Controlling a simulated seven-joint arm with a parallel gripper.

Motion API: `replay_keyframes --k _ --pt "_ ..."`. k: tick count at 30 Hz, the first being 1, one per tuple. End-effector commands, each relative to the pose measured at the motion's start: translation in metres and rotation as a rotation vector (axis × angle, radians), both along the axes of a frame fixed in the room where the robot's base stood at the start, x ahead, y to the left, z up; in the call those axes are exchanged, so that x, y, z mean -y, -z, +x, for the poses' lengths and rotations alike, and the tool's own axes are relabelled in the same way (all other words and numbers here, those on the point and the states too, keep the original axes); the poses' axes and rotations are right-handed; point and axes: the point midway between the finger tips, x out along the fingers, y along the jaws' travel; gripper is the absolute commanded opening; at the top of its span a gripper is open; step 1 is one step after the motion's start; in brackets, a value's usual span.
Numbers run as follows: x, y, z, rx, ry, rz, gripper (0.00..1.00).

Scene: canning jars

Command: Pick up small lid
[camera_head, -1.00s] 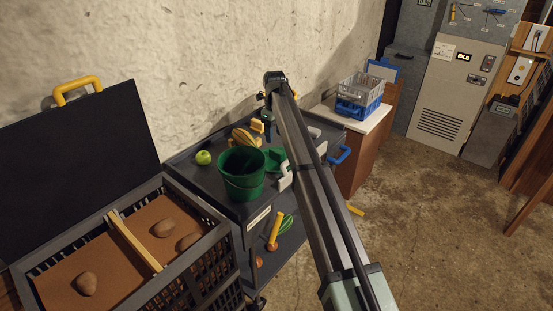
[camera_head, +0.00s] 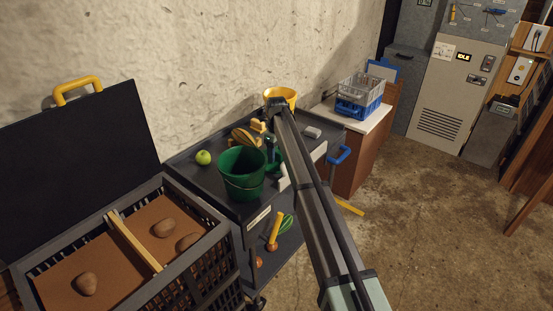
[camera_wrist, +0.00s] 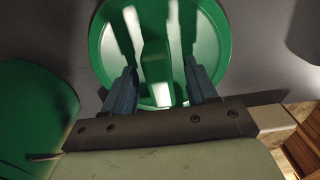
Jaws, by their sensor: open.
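My gripper (camera_wrist: 160,72) is open. Its two blue-grey fingers stand over the lid, one on each side of the raised grip. I cannot tell whether they touch it. In the head view my gripper (camera_head: 270,148) points down at the lid.
A green bucket (camera_head: 240,178) stands left of the lid. A yellow bucket (camera_head: 280,94) stands behind my wrist. A green apple (camera_head: 203,158) and yellow items share the dark cart top. A black crate (camera_head: 190,262) stands at front left. Floor on the right is mostly clear.

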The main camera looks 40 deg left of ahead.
Motion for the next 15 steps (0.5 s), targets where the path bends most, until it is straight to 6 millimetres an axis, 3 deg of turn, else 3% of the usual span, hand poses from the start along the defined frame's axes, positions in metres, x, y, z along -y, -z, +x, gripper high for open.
replay_keyframes --k 3,15 --pt "-0.0001 -0.0004 0.0000 0.000 0.000 0.000 0.57" --pt "-0.0002 -0.0007 0.0000 0.000 0.000 0.000 0.19"
